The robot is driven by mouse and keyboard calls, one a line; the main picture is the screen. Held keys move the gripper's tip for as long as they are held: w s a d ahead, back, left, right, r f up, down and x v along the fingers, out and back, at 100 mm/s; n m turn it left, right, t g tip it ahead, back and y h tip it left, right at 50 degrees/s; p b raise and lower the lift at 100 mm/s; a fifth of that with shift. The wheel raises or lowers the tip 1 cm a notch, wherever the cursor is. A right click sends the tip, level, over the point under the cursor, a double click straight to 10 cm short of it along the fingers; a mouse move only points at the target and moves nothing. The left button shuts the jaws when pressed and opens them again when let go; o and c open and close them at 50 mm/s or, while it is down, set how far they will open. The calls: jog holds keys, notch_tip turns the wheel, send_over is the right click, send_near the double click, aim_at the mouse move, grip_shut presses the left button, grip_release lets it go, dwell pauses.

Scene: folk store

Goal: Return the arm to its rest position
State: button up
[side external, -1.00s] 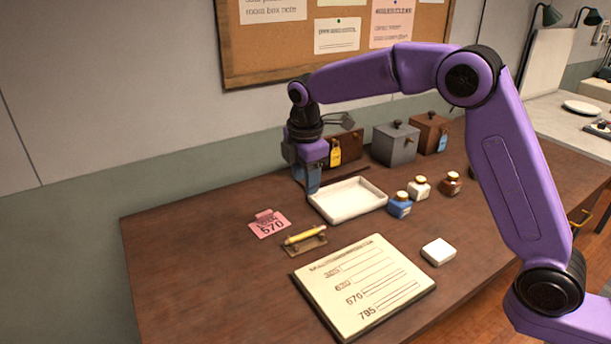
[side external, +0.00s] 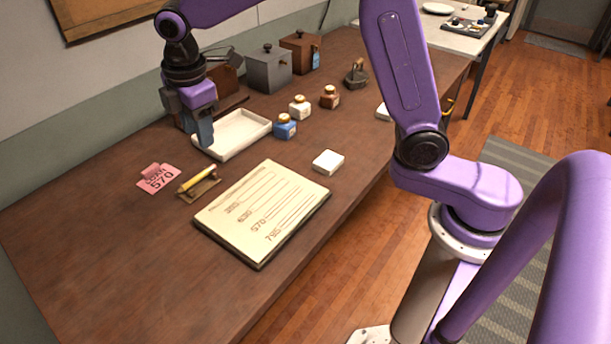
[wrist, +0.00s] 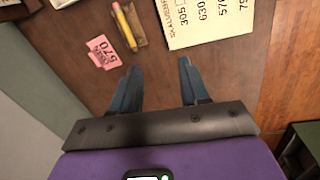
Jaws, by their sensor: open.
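My gripper (side external: 205,134) hangs fingers-down at the left end of the white tray (side external: 243,150) in the side view. Its height above the table is hard to judge. In the wrist view its two blue-grey fingers (wrist: 159,70) are apart with nothing between them, over bare brown table. My purple arm reaches out over the table from its base at the right.
A pink tag (side external: 158,179), a yellow pencil (side external: 197,180) on a small holder and a written board (side external: 262,212) lie in front. A blue-labelled jar (side external: 285,126), a white block (side external: 328,162) and boxes (side external: 268,70) stand nearby. The table's left front is clear.

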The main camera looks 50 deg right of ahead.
jog(key=s+d+f+m, duration=0.1)
jog(key=s+d, duration=0.4)
jog(key=s, duration=0.5)
jog(key=s+d+f+m, duration=0.1)
jog(key=s+d, duration=0.4)
jog(key=s, duration=0.6)
jog(key=s+d+f+m+g, duration=0.1)
jog(key=s+d, duration=0.4)
jog(key=s, duration=0.5)
jog(key=shift+s+m+y, duration=0.3)
jog(key=shift+m+y, duration=0.1)
jog(key=shift+m, duration=0.1)
